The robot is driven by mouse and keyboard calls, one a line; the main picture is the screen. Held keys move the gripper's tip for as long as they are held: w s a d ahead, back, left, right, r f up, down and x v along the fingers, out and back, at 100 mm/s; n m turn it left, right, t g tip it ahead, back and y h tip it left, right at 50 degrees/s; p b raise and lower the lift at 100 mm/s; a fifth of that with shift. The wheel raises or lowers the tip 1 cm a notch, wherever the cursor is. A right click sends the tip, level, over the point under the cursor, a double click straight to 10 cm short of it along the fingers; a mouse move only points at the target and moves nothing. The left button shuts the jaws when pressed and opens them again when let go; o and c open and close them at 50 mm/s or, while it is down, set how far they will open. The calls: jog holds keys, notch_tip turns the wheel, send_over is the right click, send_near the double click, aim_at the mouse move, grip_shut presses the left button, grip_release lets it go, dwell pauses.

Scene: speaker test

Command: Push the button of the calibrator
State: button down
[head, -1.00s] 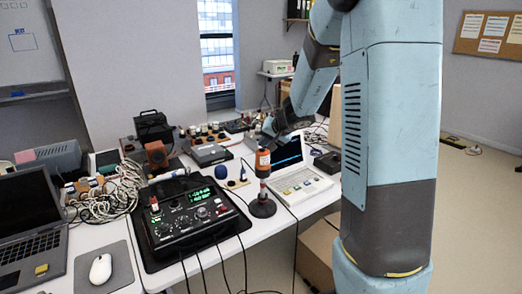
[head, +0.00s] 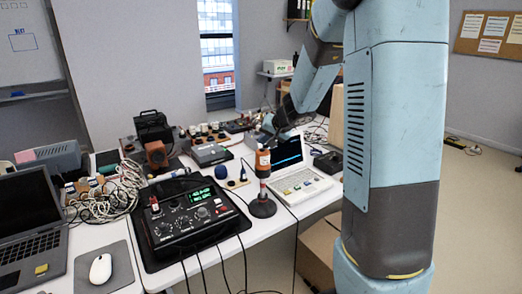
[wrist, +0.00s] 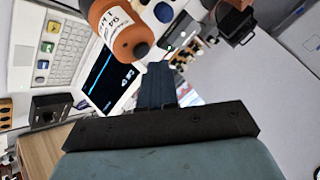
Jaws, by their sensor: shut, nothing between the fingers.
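The calibrator (head: 263,162) is an orange cylinder with a white label, upright on a stand with a round black base (head: 262,208). In the wrist view the calibrator (wrist: 112,22) shows at the top, with a dark round spot on its near end, which may be the button (wrist: 141,49). My gripper (wrist: 158,68) is shut and empty. Its fingertips lie just right of and below that end in the wrist view. I cannot tell whether they touch it. In the head view my gripper (head: 268,128) is small and dark above the calibrator.
A white instrument with a dark screen (head: 300,185) stands right behind the calibrator. A black meter with green digits (head: 190,220) stands to the left, with cables. A blue ball-like thing (head: 221,172) is close by. A mouse (head: 101,268) and laptop (head: 30,225) are far left.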

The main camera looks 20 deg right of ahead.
aim_at(264, 149)
jog(key=shift+r, duration=0.2)
notch_tip(264, 149, up, 6)
dwell(0.9)
